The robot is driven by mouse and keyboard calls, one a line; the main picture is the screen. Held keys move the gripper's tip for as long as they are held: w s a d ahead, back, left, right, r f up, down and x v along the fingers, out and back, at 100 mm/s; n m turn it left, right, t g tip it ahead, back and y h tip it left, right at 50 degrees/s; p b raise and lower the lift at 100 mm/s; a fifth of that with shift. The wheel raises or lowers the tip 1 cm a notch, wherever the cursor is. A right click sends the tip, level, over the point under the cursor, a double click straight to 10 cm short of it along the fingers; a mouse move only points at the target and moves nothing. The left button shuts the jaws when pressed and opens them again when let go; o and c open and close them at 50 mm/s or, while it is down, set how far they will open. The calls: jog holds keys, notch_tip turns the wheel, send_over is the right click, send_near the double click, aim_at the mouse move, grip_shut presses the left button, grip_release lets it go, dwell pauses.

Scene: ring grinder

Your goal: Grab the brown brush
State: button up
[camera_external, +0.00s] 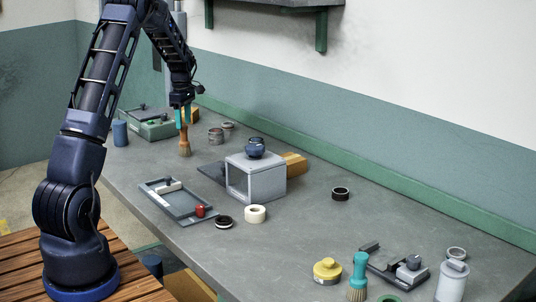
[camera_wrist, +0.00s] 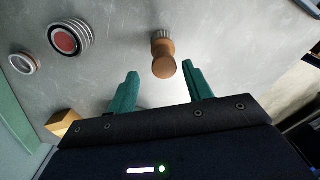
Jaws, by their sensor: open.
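The brown brush (camera_external: 184,143) stands upright on the grey bench, bristles down, near the back-left end. In the wrist view its brown handle (camera_wrist: 163,66) lies between and slightly ahead of my two teal fingers. My gripper (camera_external: 182,116) points down over the brush, fingers apart. In the wrist view my gripper (camera_wrist: 161,75) is open, with a visible gap between each finger and the handle. I cannot tell how far down the handle the fingers reach.
Ring-like cans (camera_external: 216,135) stand just right of the brush; they also show in the wrist view (camera_wrist: 70,38). A green box (camera_external: 150,124) and blue cylinder (camera_external: 120,133) stand left. A grey block frame (camera_external: 257,182) is to the right. A teal-handled brush (camera_external: 359,268) stands farther off.

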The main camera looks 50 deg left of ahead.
aim_at(184, 142)
jog(key=shift+s+d+f, duration=0.1)
jog(key=shift+d+f, duration=0.05)
jog(key=shift+f, duration=1.25)
jog(key=shift+s+d+f, duration=0.1)
jog(key=shift+f, duration=1.3)
grip_shut()
jog(key=shift+r, duration=0.1)
